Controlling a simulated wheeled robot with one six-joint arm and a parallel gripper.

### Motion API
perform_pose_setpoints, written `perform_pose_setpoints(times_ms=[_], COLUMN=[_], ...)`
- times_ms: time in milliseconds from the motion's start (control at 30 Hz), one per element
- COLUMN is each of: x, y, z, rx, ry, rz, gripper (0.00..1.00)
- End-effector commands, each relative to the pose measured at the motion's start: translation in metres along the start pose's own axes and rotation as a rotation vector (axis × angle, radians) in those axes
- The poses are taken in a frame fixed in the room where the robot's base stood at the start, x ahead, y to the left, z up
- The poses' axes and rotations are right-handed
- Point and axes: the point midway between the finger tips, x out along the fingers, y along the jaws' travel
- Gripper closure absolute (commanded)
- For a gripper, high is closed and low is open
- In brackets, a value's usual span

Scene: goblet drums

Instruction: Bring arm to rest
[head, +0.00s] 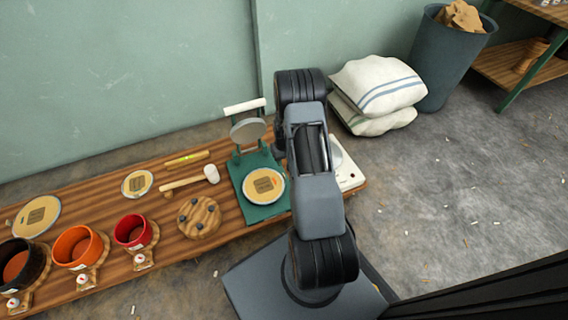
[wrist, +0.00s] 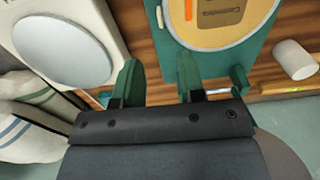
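My gripper (wrist: 158,82) shows in the wrist view with its two green fingers apart and nothing between them. The wooden bench shows through the gap. In the head view my arm (head: 316,195) rises in front of the bench's right end, and the gripper is hidden behind it. A green press stand (head: 239,172) with a round cream drumhead (head: 264,186) on its base is just left of the arm. That drumhead also shows above the right finger in the wrist view (wrist: 236,38); whether they touch is unclear.
A white scale (head: 346,167) stands at the bench's right end, partly behind my arm. Sacks (head: 377,87) and a bin (head: 446,60) stand behind right.

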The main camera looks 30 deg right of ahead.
Motion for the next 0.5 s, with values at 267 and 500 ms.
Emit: perform_pose_setpoints(times_ms=[267,500], x=[-0.020,-0.020], y=[0.000,0.000], z=[0.000,0.000], rx=[0.000,0.000], ry=[0.001,0.000], rz=[0.000,0.000], gripper=[0.63,0.63])
